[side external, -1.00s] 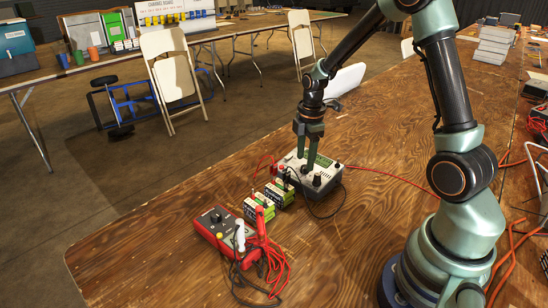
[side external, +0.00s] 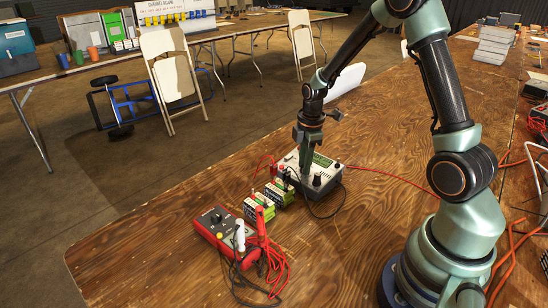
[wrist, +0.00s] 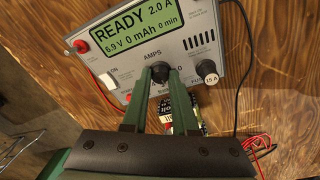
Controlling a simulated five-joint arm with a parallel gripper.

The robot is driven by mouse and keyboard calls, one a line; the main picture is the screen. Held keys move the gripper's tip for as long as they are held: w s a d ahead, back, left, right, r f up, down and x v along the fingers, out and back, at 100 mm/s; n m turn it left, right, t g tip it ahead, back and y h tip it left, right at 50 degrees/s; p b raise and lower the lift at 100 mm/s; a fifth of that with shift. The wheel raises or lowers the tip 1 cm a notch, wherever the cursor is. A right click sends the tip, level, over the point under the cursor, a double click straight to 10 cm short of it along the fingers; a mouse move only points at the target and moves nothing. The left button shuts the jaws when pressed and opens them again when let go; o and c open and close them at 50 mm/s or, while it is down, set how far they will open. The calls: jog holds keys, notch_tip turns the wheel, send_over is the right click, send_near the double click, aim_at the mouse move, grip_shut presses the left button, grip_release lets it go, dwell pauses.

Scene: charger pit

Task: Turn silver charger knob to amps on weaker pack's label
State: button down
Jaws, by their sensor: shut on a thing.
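The silver charger (side external: 329,180) stands on the wooden table. In the wrist view its front (wrist: 185,35) shows a green display reading READY, 2.0 A, 6.9 V, 0 mAh, 0 min. My gripper (wrist: 158,72) is shut on the dark knob (wrist: 157,75) below the word AMPS; the fingers cover parts of it. In the side view my gripper (side external: 305,171) reaches down onto the charger and hides the knob. Two battery packs, one nearer (side external: 259,206) and one farther (side external: 280,192), stand beside the charger. Their labels cannot be read.
A red meter (side external: 226,229) with red and black leads lies near the packs. A second black knob marked 15 A (wrist: 207,74) is on the charger's lower right. Red and black leads run from the charger. The table to the right is partly clear.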

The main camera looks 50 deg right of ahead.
jog(key=shift+m, duration=1)
jog(key=c, duration=0.7)
grip_release()
jog(key=shift+r, duration=0.1)
jog(key=r, duration=0.4)
jog(key=s+r, duration=0.1)
jog(key=r, duration=0.7)
jog(key=shift+s+a, duration=0.2)
jog(key=shift+a, duration=0.05)
